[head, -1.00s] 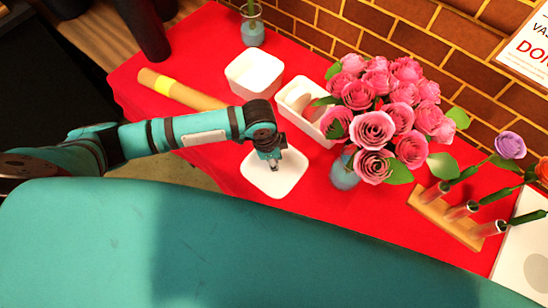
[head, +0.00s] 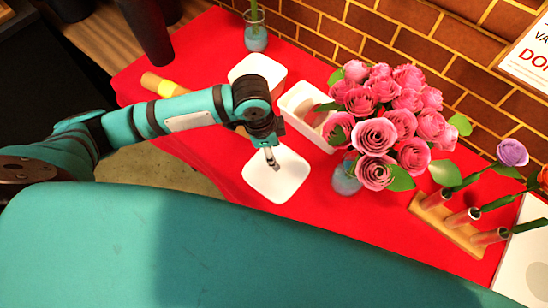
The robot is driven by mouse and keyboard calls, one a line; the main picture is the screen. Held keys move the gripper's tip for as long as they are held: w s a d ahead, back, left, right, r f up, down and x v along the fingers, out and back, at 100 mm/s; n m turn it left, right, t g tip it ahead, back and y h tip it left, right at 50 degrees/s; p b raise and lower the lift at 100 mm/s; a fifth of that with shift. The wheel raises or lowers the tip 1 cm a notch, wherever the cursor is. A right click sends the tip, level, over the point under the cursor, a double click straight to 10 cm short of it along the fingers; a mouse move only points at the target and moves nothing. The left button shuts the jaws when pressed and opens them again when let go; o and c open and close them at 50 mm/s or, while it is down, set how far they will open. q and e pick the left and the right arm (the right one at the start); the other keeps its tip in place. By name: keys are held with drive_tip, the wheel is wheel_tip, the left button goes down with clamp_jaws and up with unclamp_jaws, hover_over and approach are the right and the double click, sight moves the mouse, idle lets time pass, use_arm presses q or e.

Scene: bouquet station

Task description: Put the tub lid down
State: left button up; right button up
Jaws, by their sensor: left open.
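The tub lid (head: 280,184) is a white rounded square. It lies on the red cloth of the table, in front of the white tubs in the head view. My left gripper (head: 271,158) is open and empty just above the lid's far edge, apparently clear of it. A white square tub (head: 258,68) stands behind my left arm, partly hidden by it. My right gripper is not in view.
A white oblong container (head: 305,117) and a blue vase (head: 345,180) of pink roses stand right of the lid. A wooden rack (head: 447,225) holds tubes with flowers. Red cloth (head: 330,222) is free in front.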

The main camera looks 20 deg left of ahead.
use_arm(q)
drive_tip(key=shift+s+a+r, duration=0.1)
drive_tip(key=shift+a+r, duration=0.1)
drive_tip(key=shift+r, duration=1.45)
drive_tip(key=s+d+n+t+h, duration=0.2)
drive_tip(key=s+d+n, duration=0.2)
drive_tip(key=d, duration=0.2)
drive_tip(key=s+a+f+n+y, duration=0.2)
drive_tip(key=s+a+f+n, duration=0.15)
drive_tip(key=a, duration=0.35)
drive_tip(key=s+a+f+n+y, duration=0.1)
drive_tip(key=s+a+f+n, duration=0.1)
drive_tip(key=s+a+n, duration=0.3)
wheel_tip(320, 180, down, 26)
drive_tip(key=s+a+r+m, duration=0.1)
drive_tip(key=s+m, duration=0.1)
drive_tip(key=s+a+f+g, duration=0.1)
drive_tip(key=s+a+f, duration=0.2)
drive_tip(key=s+f, duration=1.3)
drive_tip(key=shift+s+g+y, duration=0.2)
drive_tip(key=shift+g+y, duration=0.1)
drive_tip(key=shift+g, duration=0.1)
